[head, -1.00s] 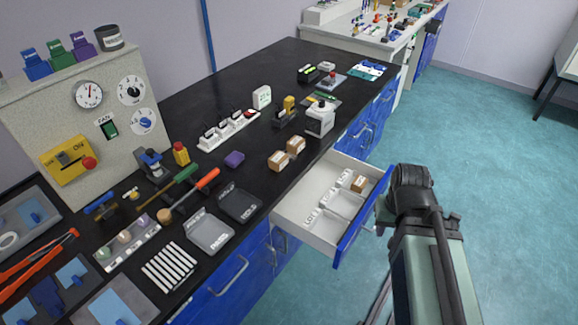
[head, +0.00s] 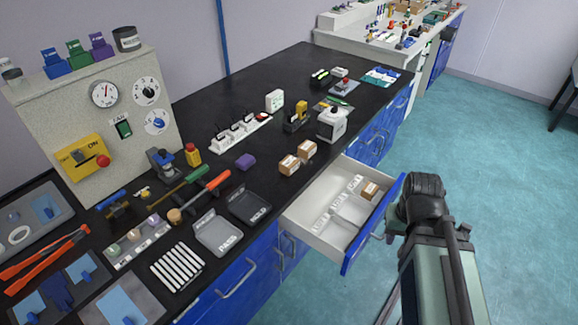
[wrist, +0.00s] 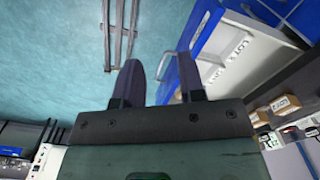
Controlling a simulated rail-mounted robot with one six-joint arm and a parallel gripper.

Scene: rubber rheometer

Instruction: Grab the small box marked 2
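Two small brown cardboard boxes with pale labels stand on the black bench: a nearer box (head: 289,165) and a farther box (head: 306,150). A third small brown box (head: 369,190) lies in the open drawer (head: 322,246), in a far compartment. I cannot read a number on any box in the head view. In the wrist view a labelled box (wrist: 285,103) shows at the right, its marking too small to read surely. My gripper (wrist: 158,62) is open and empty, its two dark fingers apart beside the blue drawer front. Its fingertips are hard to make out in the head view.
The drawer's blue front (head: 372,226) juts out near my arm. The teal floor (head: 500,150) at the right is clear.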

